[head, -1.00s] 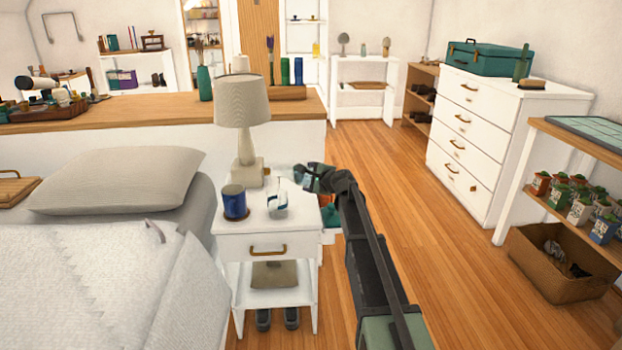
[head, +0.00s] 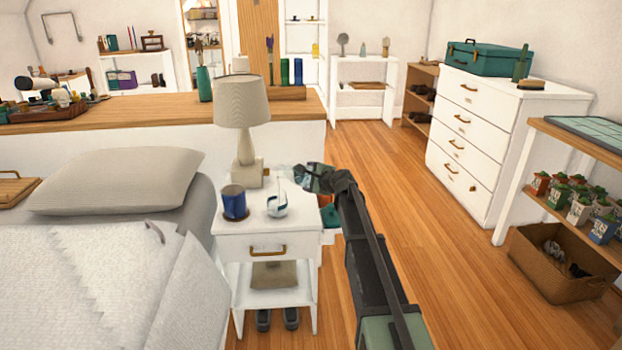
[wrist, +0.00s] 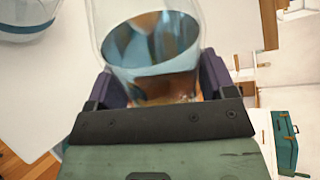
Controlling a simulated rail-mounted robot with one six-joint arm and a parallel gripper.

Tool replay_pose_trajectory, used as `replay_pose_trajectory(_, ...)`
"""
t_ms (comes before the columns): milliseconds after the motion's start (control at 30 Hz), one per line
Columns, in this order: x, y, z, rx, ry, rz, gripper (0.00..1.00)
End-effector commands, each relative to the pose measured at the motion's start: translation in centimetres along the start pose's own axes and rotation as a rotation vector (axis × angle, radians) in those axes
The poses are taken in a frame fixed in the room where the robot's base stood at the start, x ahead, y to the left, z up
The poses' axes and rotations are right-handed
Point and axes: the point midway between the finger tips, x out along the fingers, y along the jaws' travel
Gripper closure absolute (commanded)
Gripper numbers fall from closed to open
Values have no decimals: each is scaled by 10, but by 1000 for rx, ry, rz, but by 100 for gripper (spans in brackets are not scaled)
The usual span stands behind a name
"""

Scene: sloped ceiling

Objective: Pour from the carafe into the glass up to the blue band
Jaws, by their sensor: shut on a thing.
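My gripper (head: 316,178) is shut on the clear carafe (wrist: 148,50), just right of the nightstand top's back corner. The wrist view shows the carafe between my fingers, with bluish and brownish tones inside; the liquid level and tilt are hard to tell. The glass (head: 277,207) stands on the nightstand (head: 262,228), left of and nearer than my gripper, apart from it. In the wrist view the glass (wrist: 28,22) is cut off at the top left, with a blue band around it. Its fill cannot be told, and no stream is clearly visible.
A blue mug (head: 235,203) stands left of the glass, and a lamp (head: 243,120) stands behind them. The bed (head: 100,280) lies to the left. A white dresser (head: 490,150) stands to the right across open wooden floor (head: 420,230).

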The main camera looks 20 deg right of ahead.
Motion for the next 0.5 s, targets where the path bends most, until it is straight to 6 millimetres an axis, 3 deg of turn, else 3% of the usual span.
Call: replay_pose_trajectory(500, -2, -5, 1, -42, 15, -1, 44)
